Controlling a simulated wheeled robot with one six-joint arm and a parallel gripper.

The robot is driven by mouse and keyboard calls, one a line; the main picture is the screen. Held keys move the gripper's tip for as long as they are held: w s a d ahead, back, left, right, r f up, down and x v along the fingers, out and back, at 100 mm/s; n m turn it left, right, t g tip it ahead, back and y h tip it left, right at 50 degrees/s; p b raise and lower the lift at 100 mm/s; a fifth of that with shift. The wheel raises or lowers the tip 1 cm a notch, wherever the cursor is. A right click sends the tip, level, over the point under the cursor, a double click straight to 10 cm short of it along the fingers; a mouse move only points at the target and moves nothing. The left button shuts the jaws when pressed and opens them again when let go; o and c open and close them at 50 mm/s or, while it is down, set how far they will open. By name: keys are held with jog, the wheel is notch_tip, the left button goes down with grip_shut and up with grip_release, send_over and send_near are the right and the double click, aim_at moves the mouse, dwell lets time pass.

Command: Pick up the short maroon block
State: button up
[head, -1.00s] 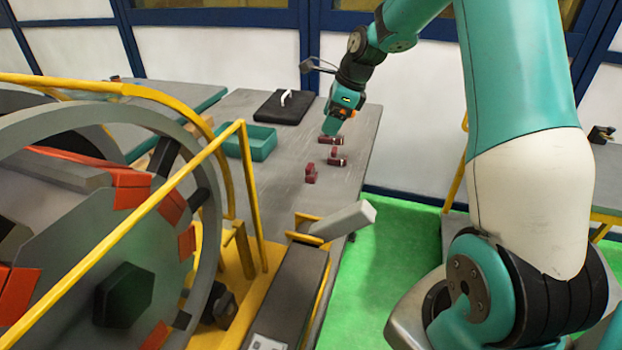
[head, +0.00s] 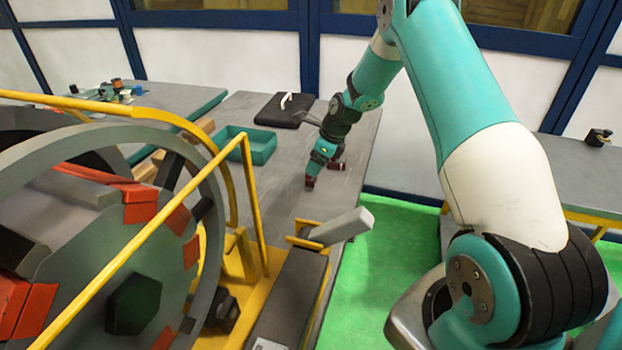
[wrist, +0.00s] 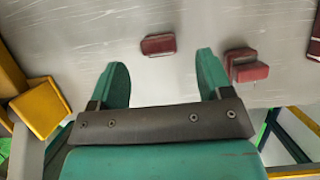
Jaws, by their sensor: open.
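Several maroon blocks lie on the grey table. In the wrist view a short maroon block (wrist: 158,44) lies by itself just beyond my gripper (wrist: 162,68), in line with the gap between the fingers. The two teal fingers are apart with nothing between them. To the right, outside the right finger, is a pair of maroon pieces (wrist: 246,66) close together. Another maroon block (wrist: 314,42) is cut off at the right edge. In the head view my gripper (head: 312,175) points down over a maroon block (head: 310,183), partly covering it; other maroon pieces (head: 338,163) show behind my wrist.
A teal tray (head: 250,146) and a black case (head: 284,110) are on the table (head: 240,108). A large stator with yellow rails (head: 248,185) stands at left. Yellow parts (wrist: 40,108) show at left in the wrist view.

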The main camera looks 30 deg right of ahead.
jog(key=p+x, duration=0.1)
jog(key=x, duration=0.3)
jog(key=shift+a+f, duration=0.1)
jog(key=shift+f, duration=0.05)
jog(key=c, duration=1.2)
grip_shut()
